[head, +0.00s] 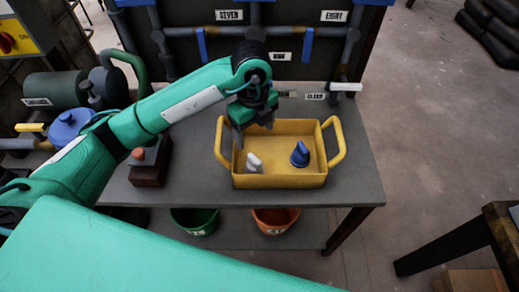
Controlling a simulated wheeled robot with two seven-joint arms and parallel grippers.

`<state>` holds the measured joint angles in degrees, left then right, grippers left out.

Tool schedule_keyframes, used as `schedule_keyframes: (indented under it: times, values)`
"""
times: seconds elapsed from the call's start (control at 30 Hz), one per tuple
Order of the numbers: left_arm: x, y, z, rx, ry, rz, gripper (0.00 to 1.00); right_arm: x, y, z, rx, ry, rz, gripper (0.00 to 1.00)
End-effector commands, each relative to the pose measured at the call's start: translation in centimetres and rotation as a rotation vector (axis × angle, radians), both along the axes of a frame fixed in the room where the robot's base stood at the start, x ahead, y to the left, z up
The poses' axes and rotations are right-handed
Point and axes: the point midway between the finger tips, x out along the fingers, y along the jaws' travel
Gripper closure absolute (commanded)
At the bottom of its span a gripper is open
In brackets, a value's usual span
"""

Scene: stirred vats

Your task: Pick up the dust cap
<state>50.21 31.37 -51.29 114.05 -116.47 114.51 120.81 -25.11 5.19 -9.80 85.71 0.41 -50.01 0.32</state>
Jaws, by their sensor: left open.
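A yellow tray (280,181) with two raised handles stands on a dark grey bench. Inside it a small blue cone-shaped piece (300,155) stands to the right, and a small white piece (253,163) is to the left. I cannot tell for sure which of these is the dust cap. My left gripper (254,133) is open, pointing down over the back left part of the tray, with nothing seen between its fingers. It looks apart from both pieces. My right gripper is not in view.
The bench (350,187) is clear right of the tray. A dark block with an orange top (150,162) stands to the left. Pipes and labelled panels rise behind. A green bucket (195,221) and an orange bucket (276,220) sit below. A blue-lidded pot (70,125) is far left.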

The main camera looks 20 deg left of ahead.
Motion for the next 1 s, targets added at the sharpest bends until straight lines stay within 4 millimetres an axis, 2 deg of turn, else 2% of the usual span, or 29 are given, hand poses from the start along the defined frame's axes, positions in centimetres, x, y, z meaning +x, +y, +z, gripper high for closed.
schedule_keyframes:
  times: [0.13,0.4,0.67,0.9,1.0]
  values:
    - [0.0,0.4,-1.7,0.018,0.001,0.012,0.25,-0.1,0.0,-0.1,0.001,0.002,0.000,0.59]
    - [-0.1,0.3,-6.9,0.015,0.002,0.010,0.25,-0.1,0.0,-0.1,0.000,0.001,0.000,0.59]
    - [-0.1,0.3,-8.9,0.013,0.000,0.008,0.25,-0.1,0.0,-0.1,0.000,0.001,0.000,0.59]
    - [-0.3,0.2,-12.4,0.013,0.002,0.008,0.25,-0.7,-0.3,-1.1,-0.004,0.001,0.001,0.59]
    - [-0.3,0.2,-13.3,0.013,-0.001,0.007,0.25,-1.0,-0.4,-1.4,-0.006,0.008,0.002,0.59]
